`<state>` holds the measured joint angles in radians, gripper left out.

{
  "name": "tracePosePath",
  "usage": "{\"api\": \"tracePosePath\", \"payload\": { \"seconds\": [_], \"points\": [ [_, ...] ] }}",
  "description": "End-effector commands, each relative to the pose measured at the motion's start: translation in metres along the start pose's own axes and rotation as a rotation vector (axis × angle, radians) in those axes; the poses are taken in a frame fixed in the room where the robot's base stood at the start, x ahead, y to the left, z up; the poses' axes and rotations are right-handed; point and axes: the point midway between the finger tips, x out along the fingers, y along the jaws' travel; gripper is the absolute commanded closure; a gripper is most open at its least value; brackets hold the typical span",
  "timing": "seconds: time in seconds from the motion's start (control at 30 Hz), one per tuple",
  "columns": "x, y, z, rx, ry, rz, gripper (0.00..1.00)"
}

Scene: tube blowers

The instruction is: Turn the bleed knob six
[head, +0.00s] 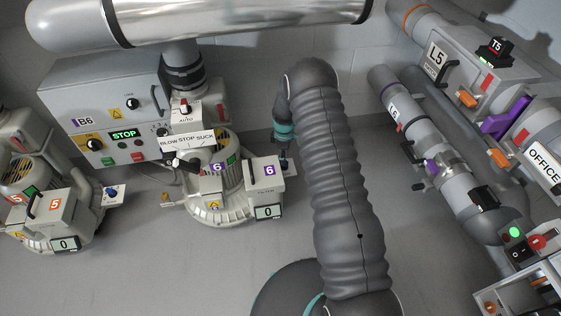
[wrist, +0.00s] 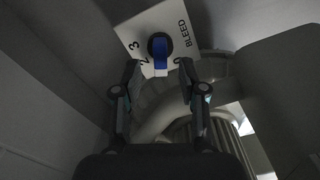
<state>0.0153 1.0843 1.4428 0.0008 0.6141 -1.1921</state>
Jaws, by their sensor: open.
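The bleed knob (wrist: 159,45) is blue with a white-tipped pointer, on a white plate (wrist: 135,30) marked BLEED with the digits 2 and 3 readable, in the wrist view. The pointer faces down in that picture, toward my gripper. My gripper (wrist: 158,78) is open and empty, its two fingertips apart on either side below the knob and short of it. In the head view my gripper (head: 284,151) hangs beside the right side of the box labelled 6 (head: 264,183) on blower six (head: 217,177). It mostly hides the knob there. The box display reads 0.
The B6 control box (head: 105,100) shows a green STOP display. Blower five (head: 45,210), with its own blue knob (head: 112,191), stands at the left. Pipes (head: 415,130) run at the right. Floor in front is clear.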

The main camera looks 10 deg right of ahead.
Motion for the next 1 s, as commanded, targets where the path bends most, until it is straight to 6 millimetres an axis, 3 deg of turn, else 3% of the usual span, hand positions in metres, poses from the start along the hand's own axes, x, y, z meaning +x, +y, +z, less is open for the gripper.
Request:
{"api": "tracePosePath", "payload": {
  "seconds": [0.2,0.6,0.8,0.9,0.93,1.0],
  "points": [
    [0.025,0.0,-0.001,-0.001,0.0,0.0,0.58],
    [0.032,-0.001,-0.002,-0.002,0.0,0.0,0.58],
    [0.031,-0.001,-0.002,-0.002,0.0,0.0,1.0],
    [0.031,-0.001,-0.002,-0.003,0.0,0.0,1.0],
    [0.031,-0.006,-0.013,-0.006,0.0,0.0,1.0],
    [0.032,-0.004,-0.008,-0.002,0.0,-0.001,1.0]
  ]
}}
